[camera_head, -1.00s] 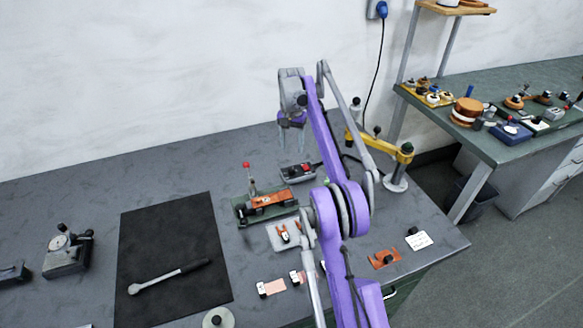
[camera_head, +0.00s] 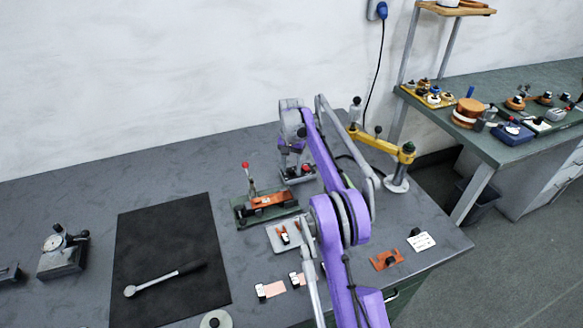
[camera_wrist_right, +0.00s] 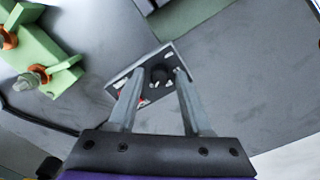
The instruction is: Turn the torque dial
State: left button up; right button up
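A small dark control box (camera_head: 300,178) with a red button stands at the back of the bench. In the right wrist view the box (camera_wrist_right: 116,86) shows a black round knob (camera_wrist_right: 159,73) on its top face, which looks like the torque dial. My right gripper (camera_head: 292,163) is low over the box, pointing down. In the right wrist view its two fingers (camera_wrist_right: 155,75) are apart, with the knob seen between their tips. I cannot tell whether they touch it. A red spot on the box is partly hidden by the left finger. My left gripper is out of view.
A green fixture (camera_head: 240,213) with an orange part and a red-tipped lever stands just left of the box. A yellow arm on a post (camera_head: 396,180) stands to the right. A black mat (camera_head: 165,235) bears a wrench. The bench behind the fixture is clear.

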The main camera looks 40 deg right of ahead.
grip_shut()
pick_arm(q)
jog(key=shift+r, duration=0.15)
pick_arm(e)
jog(key=shift+n, duration=0.4)
jog(key=n+p, duration=0.1)
jog(key=n, duration=0.2)
jog(key=shift+r+n, duration=0.1)
jog(key=shift+n, duration=0.2)
jog(key=n+p, duration=0.1)
jog(key=n, duration=1.1)
jog(key=shift+n+p, duration=0.3)
jog(key=shift+n, duration=0.1)
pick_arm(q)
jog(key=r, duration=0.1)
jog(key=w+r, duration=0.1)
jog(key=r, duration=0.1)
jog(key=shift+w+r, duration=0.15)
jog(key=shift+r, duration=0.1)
pick_arm(e)
jog(key=n, duration=0.6)
jog(key=shift+n, duration=0.5)
